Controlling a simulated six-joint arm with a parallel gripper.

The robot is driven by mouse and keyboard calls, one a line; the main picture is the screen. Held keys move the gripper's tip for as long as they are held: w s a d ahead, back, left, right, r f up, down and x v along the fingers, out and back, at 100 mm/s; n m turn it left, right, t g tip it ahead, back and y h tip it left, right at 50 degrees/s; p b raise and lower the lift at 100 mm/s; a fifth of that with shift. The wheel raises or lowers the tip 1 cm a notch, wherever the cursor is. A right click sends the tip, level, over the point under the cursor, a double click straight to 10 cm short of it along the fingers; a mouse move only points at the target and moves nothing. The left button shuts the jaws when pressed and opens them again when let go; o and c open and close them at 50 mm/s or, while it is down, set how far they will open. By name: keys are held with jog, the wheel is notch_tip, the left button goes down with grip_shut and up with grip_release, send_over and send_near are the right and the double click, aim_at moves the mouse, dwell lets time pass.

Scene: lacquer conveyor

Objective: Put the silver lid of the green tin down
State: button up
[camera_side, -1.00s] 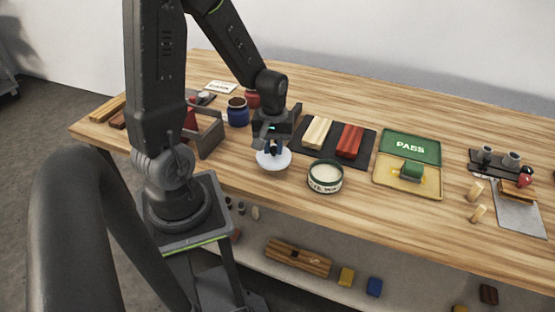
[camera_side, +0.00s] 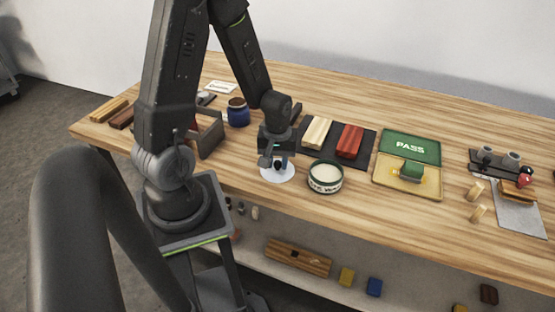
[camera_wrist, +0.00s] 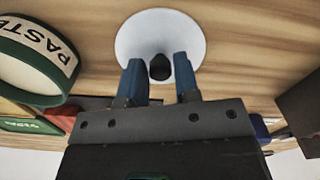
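The silver lid (camera_side: 277,175), a pale round disc with a black knob, lies flat on the wooden table left of the tin. My gripper (camera_side: 279,163) is low above it, pointing down. In the wrist view the lid (camera_wrist: 193,25) shows its knob (camera_wrist: 160,68) between the blue fingertips of my gripper (camera_wrist: 159,62), with a small gap on each side. The fingers look open. The green tin (camera_side: 325,188) stands uncovered with pale contents, and its lettered side shows at the left of the wrist view (camera_wrist: 45,85).
A dark mat with a cream block (camera_side: 317,132) and a red block (camera_side: 350,141) lies behind the tin. A green and yellow PASS tray (camera_side: 398,188) is to the right. The table front is clear.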

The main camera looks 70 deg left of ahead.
aim_at(278, 162)
jog(key=o, duration=0.3)
notch_tip(278, 162, up, 11)
jog(key=s+d+r+m+t, duration=0.2)
jog(key=s+d+r+m, duration=0.1)
jog(key=d+r+m, duration=0.3)
jog(key=s+d+r+m+t, duration=0.2)
jog(key=d+r+m+t, duration=0.1)
jog(key=d+r+m, duration=0.3)
jog(key=shift+s+d+r+t, duration=0.35)
jog(key=shift+d+r, duration=0.35)
jog(key=shift+d, duration=0.35)
